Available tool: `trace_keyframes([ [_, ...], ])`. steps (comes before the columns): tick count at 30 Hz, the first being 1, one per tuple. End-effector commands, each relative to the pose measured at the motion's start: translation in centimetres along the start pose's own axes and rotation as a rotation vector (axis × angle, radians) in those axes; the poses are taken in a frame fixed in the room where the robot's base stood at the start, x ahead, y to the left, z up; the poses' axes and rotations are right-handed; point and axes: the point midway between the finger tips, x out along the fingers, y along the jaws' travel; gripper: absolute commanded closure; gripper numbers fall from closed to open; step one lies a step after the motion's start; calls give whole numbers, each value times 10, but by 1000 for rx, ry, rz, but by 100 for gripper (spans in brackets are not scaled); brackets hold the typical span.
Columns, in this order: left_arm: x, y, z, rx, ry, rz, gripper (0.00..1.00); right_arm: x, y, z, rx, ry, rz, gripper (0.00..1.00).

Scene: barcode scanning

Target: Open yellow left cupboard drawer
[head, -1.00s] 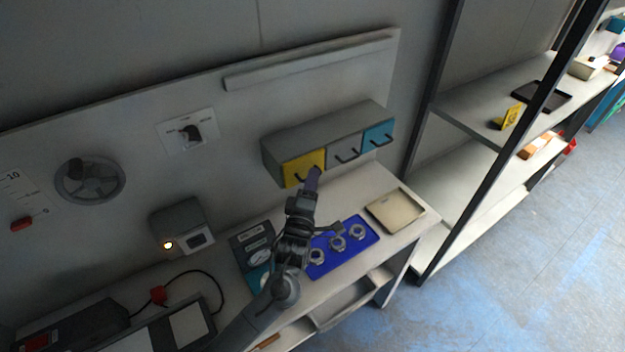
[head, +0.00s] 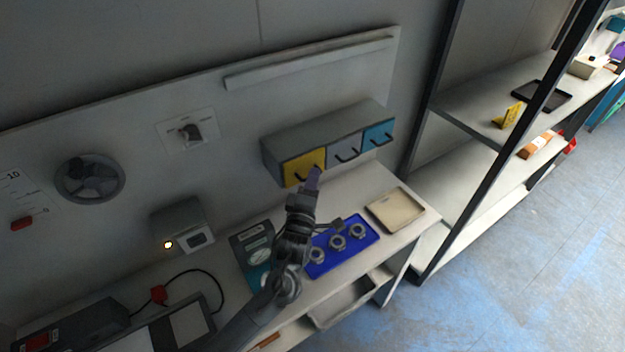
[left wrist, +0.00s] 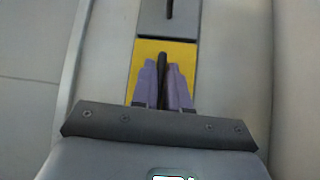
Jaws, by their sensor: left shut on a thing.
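The grey cupboard (head: 333,131) on the wall panel has a row of three drawers: yellow, grey and blue. The yellow left drawer (head: 298,169) looks closed, its front about level with the others. My left gripper (head: 314,176) is at the yellow drawer's front. In the left wrist view the purple fingers (left wrist: 163,84) are shut on the dark drawer handle (left wrist: 163,66), with the yellow drawer front (left wrist: 181,52) behind them. The fingers hide part of the handle. My right gripper is not in view.
Below the cupboard, a blue tray (head: 357,257) with several metal rings and a beige tray (head: 395,209) lie on the workbench. The grey drawer (head: 343,152) and blue drawer (head: 379,134) adjoin on the right. A black-framed shelf (head: 470,112) stands at right.

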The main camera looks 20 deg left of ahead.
Motion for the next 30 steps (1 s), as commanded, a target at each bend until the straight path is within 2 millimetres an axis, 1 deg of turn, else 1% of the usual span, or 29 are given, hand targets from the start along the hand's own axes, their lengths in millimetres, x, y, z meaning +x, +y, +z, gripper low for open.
trace_keyframes([
  [2,-6,2,7,-4,-2,-2,100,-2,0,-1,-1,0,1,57],
  [9,-41,10,41,-7,-2,-2,100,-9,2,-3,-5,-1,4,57],
  [12,-49,12,50,-4,-1,-2,100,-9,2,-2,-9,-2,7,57],
  [15,-52,13,52,-1,0,-1,100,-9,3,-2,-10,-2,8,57],
  [22,-52,13,52,0,0,0,100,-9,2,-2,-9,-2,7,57],
  [23,-52,13,52,0,0,0,81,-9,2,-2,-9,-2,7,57],
  [24,-52,13,52,0,0,0,75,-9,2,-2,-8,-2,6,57],
  [26,-52,13,52,0,1,0,66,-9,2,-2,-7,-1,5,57],
  [27,-52,13,51,0,1,0,64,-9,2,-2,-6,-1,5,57],
  [30,-52,13,51,0,1,0,64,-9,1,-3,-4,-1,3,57],
])
